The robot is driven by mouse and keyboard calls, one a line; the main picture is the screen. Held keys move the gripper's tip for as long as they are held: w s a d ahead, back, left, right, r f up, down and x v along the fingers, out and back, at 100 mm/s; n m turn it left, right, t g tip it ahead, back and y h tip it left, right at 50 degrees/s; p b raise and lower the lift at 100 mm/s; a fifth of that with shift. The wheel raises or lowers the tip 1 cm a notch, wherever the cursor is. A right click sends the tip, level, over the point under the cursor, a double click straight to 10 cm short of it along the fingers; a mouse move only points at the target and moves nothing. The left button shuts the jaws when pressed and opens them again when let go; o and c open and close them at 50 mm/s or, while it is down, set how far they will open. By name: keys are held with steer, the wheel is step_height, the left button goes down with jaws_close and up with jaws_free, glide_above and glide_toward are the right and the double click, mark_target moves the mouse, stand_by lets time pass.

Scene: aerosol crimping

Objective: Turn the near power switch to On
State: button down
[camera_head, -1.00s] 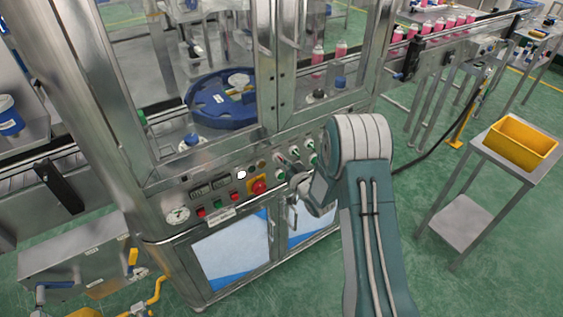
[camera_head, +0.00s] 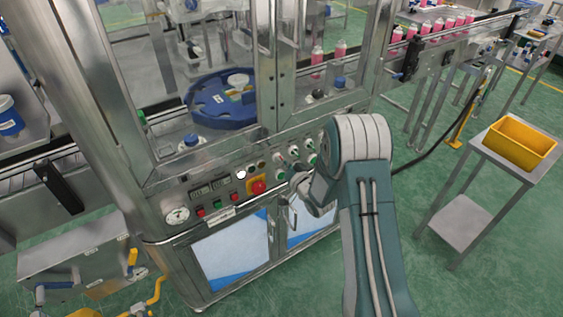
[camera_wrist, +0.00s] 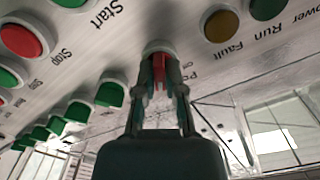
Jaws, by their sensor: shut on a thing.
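The power switch (camera_wrist: 158,66) is a red knob in a pale round collar on the metal panel, upper middle of the wrist view. My gripper (camera_wrist: 161,78) reaches up from below, its two fingers closed on either side of the red knob and touching it. A label beside it is partly hidden by the right finger, so the setting it points to cannot be read. In the head view my gripper (camera_head: 297,183) is at the front panel, right of the red emergency button; the held knob cannot be made out there.
In the wrist view, green knobs (camera_wrist: 110,92) lie left of my gripper, and a red Stop button (camera_wrist: 22,40) lies further left. Amber lamp (camera_wrist: 221,26) is at upper right. The head view shows the emergency button (camera_head: 258,187) close by and a yellow bin (camera_head: 521,143) on a stand.

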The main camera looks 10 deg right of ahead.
steer(key=c, duration=0.7)
jaws_free()
steer(key=shift+f, duration=0.1)
steer(key=shift+c, duration=0.2)
steer(key=shift+d, duration=0.1)
steer(key=v, duration=1.1)
steer(key=shift+s, duration=0.4)
steer(key=shift+d, duration=0.15)
